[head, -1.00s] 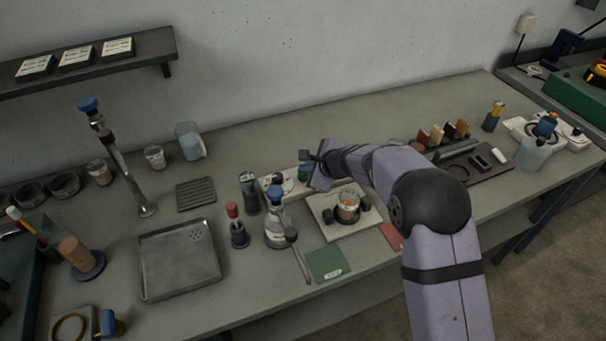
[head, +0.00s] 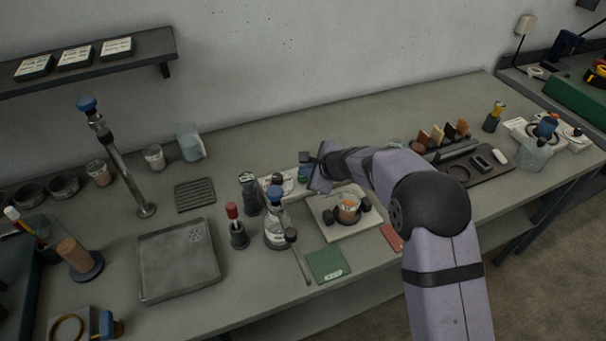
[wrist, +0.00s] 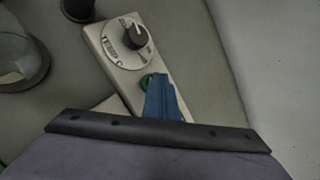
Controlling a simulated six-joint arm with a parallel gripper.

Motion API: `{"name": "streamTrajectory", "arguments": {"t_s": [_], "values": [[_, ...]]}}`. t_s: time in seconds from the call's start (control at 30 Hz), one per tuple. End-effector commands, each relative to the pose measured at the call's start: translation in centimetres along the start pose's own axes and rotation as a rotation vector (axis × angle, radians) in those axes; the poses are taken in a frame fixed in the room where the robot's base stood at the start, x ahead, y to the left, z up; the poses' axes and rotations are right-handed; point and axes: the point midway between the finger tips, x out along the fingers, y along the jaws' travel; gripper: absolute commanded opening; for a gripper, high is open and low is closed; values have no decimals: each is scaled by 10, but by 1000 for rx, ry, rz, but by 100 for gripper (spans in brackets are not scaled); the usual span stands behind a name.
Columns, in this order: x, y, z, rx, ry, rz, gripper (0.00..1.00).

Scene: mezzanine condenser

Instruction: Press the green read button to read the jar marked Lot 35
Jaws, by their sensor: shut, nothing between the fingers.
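The green button (wrist: 146,82) sits on a pale control panel (wrist: 105,48) with a black dial (wrist: 135,38). In the wrist view, my gripper (wrist: 160,84) is shut and empty, its blue fingers over the button and hiding much of it. I cannot tell whether they touch it. In the head view, the panel (head: 268,181) is partly behind my arm. A jar with orange-brown contents (head: 348,203) stands on a pale square stand (head: 328,229) between dark knobs. I cannot read a lot mark on it.
A bottle with a blue cap (head: 276,228) and a small red-topped bottle (head: 237,232) stand left of the stand. A green card (head: 327,265) lies in front. A grey tray (head: 160,283) and more jars (head: 98,173) are at the left.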

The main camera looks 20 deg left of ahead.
Motion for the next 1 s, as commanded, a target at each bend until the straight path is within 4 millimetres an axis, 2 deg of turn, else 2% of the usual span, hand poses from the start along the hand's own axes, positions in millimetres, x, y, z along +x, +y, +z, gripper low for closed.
{"name": "streamTrajectory", "arguments": {"t_s": [0.47,1.0], "values": [[-14,-10,10,1,1,1,0],[-17,-12,12,0,0,0,0]]}}
